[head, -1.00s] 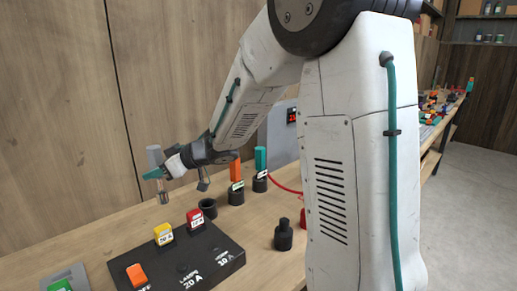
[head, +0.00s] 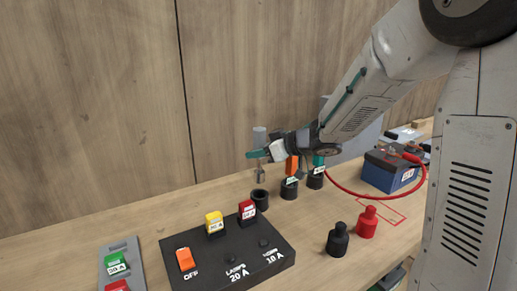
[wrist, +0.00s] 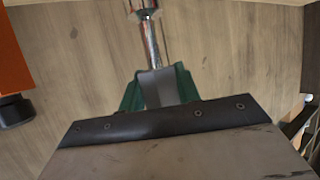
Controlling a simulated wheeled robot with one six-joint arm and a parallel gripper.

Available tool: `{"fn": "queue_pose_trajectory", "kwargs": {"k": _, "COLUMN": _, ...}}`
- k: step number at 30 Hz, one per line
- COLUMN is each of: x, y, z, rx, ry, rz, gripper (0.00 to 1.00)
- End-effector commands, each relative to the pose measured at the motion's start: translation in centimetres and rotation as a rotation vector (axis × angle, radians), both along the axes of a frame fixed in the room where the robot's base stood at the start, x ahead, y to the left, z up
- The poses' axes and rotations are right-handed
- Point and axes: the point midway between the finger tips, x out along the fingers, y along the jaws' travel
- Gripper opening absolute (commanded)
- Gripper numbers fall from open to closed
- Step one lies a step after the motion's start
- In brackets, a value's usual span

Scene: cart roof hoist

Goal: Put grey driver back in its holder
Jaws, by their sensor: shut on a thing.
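My gripper (head: 258,154) is shut on the grey driver (head: 260,135), which is upright with its metal shaft pointing down. An empty black cup-shaped holder (head: 260,202) stands on the bench below it in the head view. The shaft's lower end shows just above the holder's rim, seemingly apart from it; exact alignment in depth is hard to tell. In the wrist view the green fingers (wrist: 158,92) clasp the grey driver (wrist: 157,86), with its shiny shaft beyond. The empty holder cannot be made out there.
An orange driver (head: 291,166) and a teal driver (head: 319,161) stand in holders just right. A black fuse panel (head: 240,262) lies in front. Black (head: 338,240) and red (head: 367,223) capped pieces, a red cable and a blue battery (head: 389,174) are at right.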

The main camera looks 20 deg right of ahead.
Motion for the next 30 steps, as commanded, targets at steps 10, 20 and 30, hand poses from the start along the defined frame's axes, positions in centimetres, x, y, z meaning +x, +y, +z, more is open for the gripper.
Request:
{"fn": "queue_pose_trajectory", "kwargs": {"k": 10, "x": 0.0, "y": -0.1, "z": -3.0, "rx": 0.001, "ry": 0.001, "rz": -0.001, "gripper": 0.01}}
{"fn": "queue_pose_trajectory", "kwargs": {"k": 20, "x": 0.0, "y": -0.1, "z": -3.7, "rx": 0.000, "ry": -0.002, "rz": -0.001, "gripper": 0.01}}
{"fn": "queue_pose_trajectory", "kwargs": {"k": 30, "x": 0.0, "y": -0.1, "z": -3.6, "rx": 0.000, "ry": -0.001, "rz": -0.001, "gripper": 0.01}}
